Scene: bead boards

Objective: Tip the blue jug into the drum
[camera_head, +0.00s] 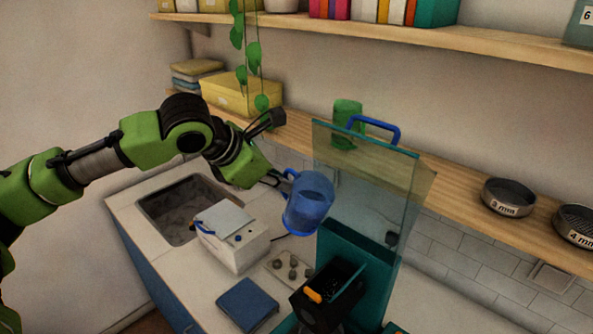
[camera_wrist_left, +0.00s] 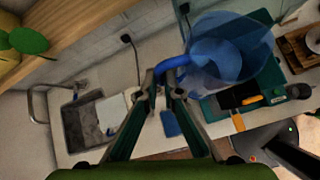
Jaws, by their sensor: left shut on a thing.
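The blue see-through jug (camera_head: 308,204) is in the air left of the glass shield, above and behind the black drum (camera_head: 314,311) in the picture. It looks close to upright; a darker band shows inside, but I cannot tell its contents. My left gripper (camera_head: 277,179) is shut on the jug's handle, which also shows between the fingertips (camera_wrist_left: 162,82) in the left wrist view, with the jug body (camera_wrist_left: 228,58) to the right. The drum has an orange tab (camera_head: 313,295) and sits at the front of a teal machine (camera_head: 352,250). My right gripper is not in view.
A tall glass shield (camera_head: 375,180) with a blue handle (camera_head: 374,127) rises from the machine, close right of the jug. A white box (camera_head: 232,238), a blue pad (camera_head: 247,305) and a sink (camera_head: 180,208) lie left. A wooden shelf (camera_head: 455,205) runs behind.

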